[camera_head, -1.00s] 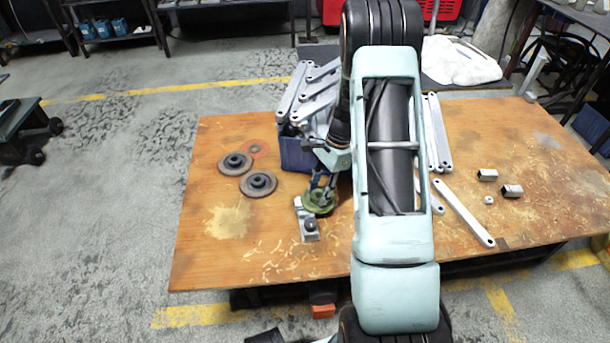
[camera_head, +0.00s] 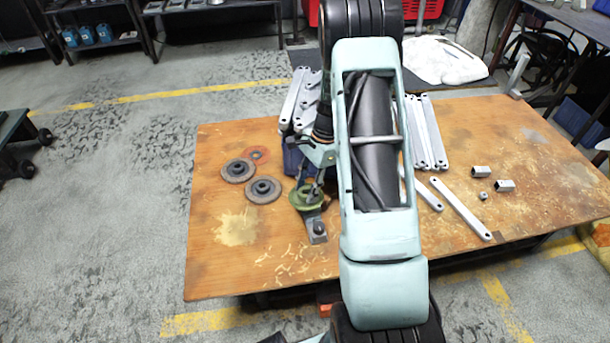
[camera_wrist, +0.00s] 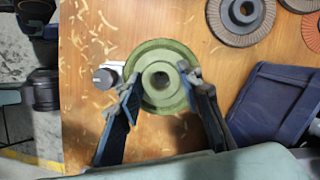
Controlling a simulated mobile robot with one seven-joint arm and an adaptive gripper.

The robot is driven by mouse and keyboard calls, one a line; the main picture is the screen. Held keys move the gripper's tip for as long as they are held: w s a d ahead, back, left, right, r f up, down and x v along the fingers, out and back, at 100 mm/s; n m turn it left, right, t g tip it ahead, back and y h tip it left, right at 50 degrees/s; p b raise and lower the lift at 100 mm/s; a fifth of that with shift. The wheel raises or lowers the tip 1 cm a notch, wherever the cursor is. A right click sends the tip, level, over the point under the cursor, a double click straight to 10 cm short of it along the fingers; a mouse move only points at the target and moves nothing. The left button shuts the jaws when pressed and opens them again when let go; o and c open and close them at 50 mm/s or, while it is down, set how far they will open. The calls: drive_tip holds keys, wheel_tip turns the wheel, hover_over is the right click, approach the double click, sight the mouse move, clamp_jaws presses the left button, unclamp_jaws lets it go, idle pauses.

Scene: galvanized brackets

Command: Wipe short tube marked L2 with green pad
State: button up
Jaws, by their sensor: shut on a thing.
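My gripper (camera_wrist: 160,84) is shut on the green pad (camera_wrist: 162,52), a round disc with a hub in its middle. One finger is on each side of the hub. In the head view the pad (camera_head: 301,204) is over or against the far part of a grey metal fixture (camera_head: 317,231). The fixture's dark round knob (camera_wrist: 103,78) shows beside the pad in the wrist view. I cannot read any mark, so I cannot tell which is L2.
Two dark grinding discs (camera_head: 238,170) (camera_head: 263,190) and a reddish disc (camera_head: 258,155) lie left of the gripper. Long bars (camera_head: 460,208) and a small nut (camera_head: 483,196) lie right. The wooden table's front left (camera_head: 225,265) is clear.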

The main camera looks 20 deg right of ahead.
drive_tip(key=shift+r+p, duration=1)
drive_tip(key=shift+r, duration=0.7)
drive_tip(key=shift+a, duration=0.1)
